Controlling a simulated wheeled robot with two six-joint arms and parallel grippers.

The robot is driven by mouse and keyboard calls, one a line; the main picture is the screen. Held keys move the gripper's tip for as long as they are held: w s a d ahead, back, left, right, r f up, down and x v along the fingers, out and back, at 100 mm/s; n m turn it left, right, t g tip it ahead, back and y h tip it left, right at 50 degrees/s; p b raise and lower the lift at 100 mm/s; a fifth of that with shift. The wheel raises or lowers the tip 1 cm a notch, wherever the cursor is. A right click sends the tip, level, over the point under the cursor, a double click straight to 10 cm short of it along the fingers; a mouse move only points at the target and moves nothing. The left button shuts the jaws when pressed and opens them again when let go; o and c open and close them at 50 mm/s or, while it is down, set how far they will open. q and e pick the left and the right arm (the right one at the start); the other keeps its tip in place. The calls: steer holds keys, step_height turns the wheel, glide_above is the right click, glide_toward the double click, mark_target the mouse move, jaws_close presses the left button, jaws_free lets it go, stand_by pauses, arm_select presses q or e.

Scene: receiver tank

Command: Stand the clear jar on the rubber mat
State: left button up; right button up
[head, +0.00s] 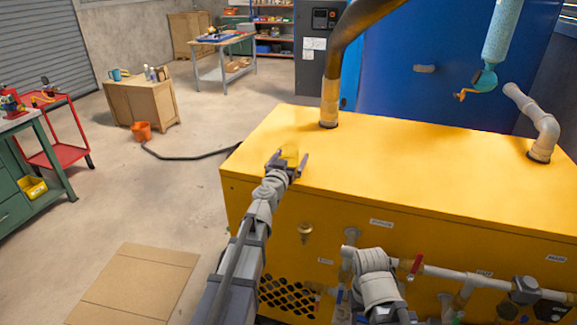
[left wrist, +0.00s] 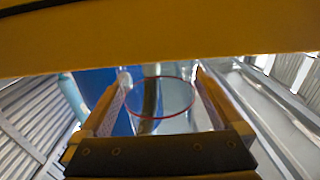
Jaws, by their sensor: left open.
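My left gripper (head: 288,162) is over the near left part of the yellow cabinet top, its two fingers apart. A clear, yellow-looking shape that appears to be the jar (head: 291,153) shows between the fingers. In the left wrist view, a see-through round shape with a thin red rim (left wrist: 160,117) lies between the open fingers. I cannot tell whether the fingers touch it or whether it rests on the top. I cannot make out a rubber mat. A grey part of my right arm shows at the lower middle; its fingers are not visible.
The yellow cabinet (head: 430,165) has a dark bent pipe (head: 330,95) rising from its top and a grey elbow pipe (head: 543,135) at right. Pipework with a red handle (head: 416,266) runs along its front. The top between is largely clear. A tan sheet (head: 135,285) lies on the floor.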

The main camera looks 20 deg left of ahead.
arm_select(q)
steer(key=shift+w, duration=0.15)
steer(key=shift+c, duration=0.2)
steer(key=c, duration=1.4)
step_height(320, 180, up, 10)
steer(key=p, duration=1)
steer(key=shift+r, duration=0.1)
steer(key=shift+c, duration=0.2)
